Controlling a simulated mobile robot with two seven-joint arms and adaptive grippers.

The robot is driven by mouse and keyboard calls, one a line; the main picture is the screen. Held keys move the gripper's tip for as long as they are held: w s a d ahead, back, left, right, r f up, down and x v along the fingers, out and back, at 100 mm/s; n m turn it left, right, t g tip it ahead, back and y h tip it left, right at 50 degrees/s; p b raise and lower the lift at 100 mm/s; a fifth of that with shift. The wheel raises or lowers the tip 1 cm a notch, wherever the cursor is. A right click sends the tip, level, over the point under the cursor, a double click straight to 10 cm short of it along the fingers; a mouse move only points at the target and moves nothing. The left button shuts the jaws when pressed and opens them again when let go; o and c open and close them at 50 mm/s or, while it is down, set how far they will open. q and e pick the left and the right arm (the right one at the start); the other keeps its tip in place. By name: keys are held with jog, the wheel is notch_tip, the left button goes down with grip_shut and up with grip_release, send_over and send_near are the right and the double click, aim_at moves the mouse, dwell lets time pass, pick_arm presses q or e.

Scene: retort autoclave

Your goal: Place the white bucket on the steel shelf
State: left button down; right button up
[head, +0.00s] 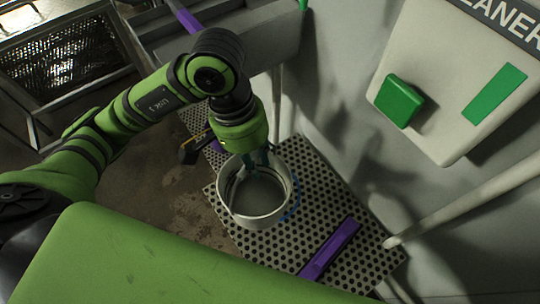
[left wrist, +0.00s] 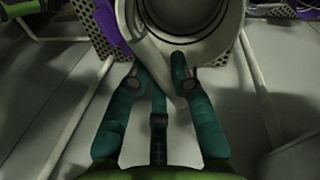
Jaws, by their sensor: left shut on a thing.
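The white bucket (head: 262,219) is upright and open at the top, over the perforated steel shelf (head: 345,205) in the head view. I cannot tell whether its base touches the shelf. My left gripper (head: 257,160) comes down from above and is shut on the bucket's far rim. In the left wrist view, the teal fingers of my left gripper (left wrist: 163,70) close on the bucket wall (left wrist: 222,45). A blue curved line (head: 295,200) shows at the bucket's right side. My right gripper is not in view.
A purple strip (head: 330,248) lies on the shelf's near right part. A wall panel with green blocks (head: 398,101) is at the upper right. A pale pipe (head: 465,205) runs by the shelf's right corner. A grey trough (head: 235,45) stands behind.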

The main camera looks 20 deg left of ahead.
pick_arm(q)
jog(key=w+f, duration=0.2)
jog(key=w+f+p, duration=0.1)
jog(key=w+f, duration=0.1)
jog(key=f, duration=0.1)
jog(key=w+f, duration=0.3)
jog(key=shift+d+p, duration=0.3)
jog(key=shift+d, duration=0.1)
jog(key=shift+f, duration=0.15)
jog(key=c, duration=1.1)
grip_release()
